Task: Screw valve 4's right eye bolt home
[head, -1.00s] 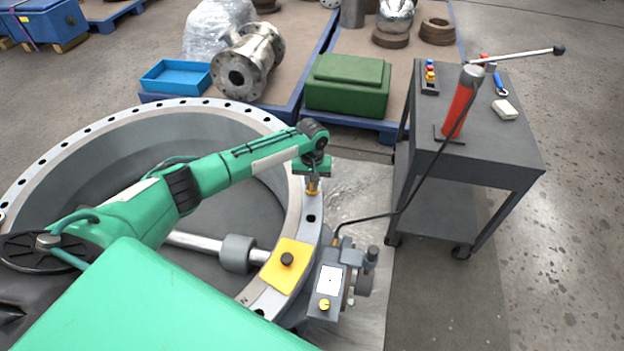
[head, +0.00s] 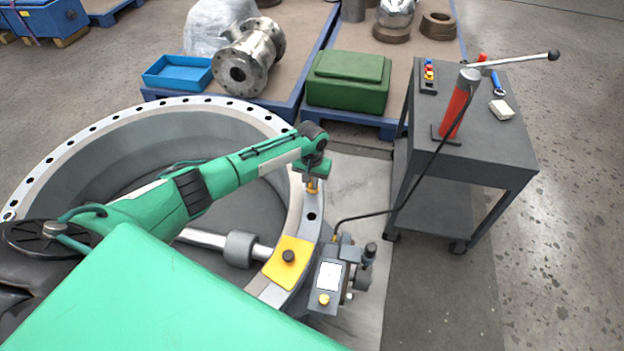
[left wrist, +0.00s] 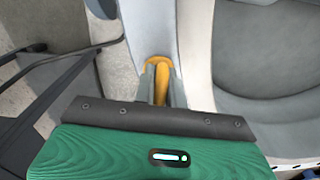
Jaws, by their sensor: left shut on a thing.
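Valve 4 (head: 100,122) is a big grey ring with a flange full of bolt holes, filling the left of the head view. A yellow eye bolt (head: 312,186) stands on the right part of its flange. My left gripper (head: 313,178) reaches down over it from above. In the left wrist view, the gripper's two fingers (left wrist: 161,85) are closed on the yellow eye bolt (left wrist: 160,62), whose rounded top shows between and beyond them. The bolt's threads and its seat in the flange are hidden. My right gripper is not in view.
A yellow plate with a black knob (head: 288,257) and a grey actuator box (head: 328,277) sit at the flange's near right. A dark hose runs from there to the red hand pump (head: 458,105) on a grey cart (head: 490,150). A green case (head: 347,82) stands behind.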

